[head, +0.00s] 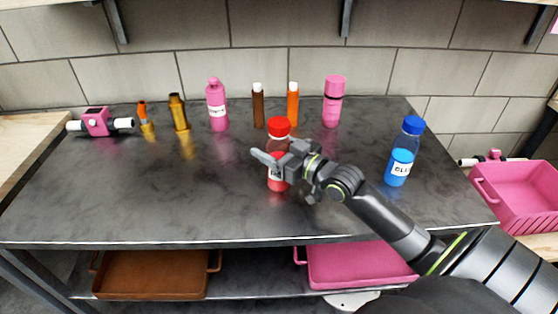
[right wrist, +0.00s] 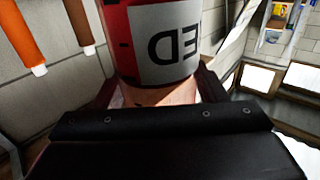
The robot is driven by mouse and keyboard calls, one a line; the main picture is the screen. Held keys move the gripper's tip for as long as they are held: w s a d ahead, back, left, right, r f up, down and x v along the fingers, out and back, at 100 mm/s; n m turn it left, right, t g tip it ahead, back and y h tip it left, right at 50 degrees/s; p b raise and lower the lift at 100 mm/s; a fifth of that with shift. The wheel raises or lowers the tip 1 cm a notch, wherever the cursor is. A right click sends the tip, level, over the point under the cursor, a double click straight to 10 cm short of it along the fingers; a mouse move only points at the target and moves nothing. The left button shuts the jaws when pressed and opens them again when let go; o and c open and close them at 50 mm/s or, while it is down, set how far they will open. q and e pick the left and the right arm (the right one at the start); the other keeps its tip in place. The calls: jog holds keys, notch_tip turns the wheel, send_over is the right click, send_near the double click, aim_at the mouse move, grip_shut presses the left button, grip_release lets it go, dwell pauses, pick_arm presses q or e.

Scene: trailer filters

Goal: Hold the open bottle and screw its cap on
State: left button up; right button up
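A red bottle (head: 278,182) with a white label and a red cap (head: 279,127) on top stands upright near the middle of the table. My right gripper (head: 270,157) reaches it from the right, below the cap, with one finger across its near side. In the right wrist view the red bottle (right wrist: 160,40) appears upside down, close between the dark fingers, which look shut on its upper part. The far finger is hidden in the head view. A blue bottle (head: 398,168) with a blue cap (head: 413,125) stands at the right. My left gripper is out of view.
Along the back stand a pink bottle (head: 217,105), a pink jar (head: 333,102), brown (head: 258,106) and orange (head: 293,105) tubes, a gold bottle (head: 178,112) and a pink device (head: 98,122). Trays lie below; a pink basket (head: 517,195) is right. The table's left front (head: 110,200) is clear.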

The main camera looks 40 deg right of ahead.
aim_at(272, 119)
jog(key=c, duration=0.9)
notch_tip(272, 119, up, 10)
jog(key=p, duration=0.3)
jog(key=o, duration=0.6)
jog(key=c, duration=0.8)
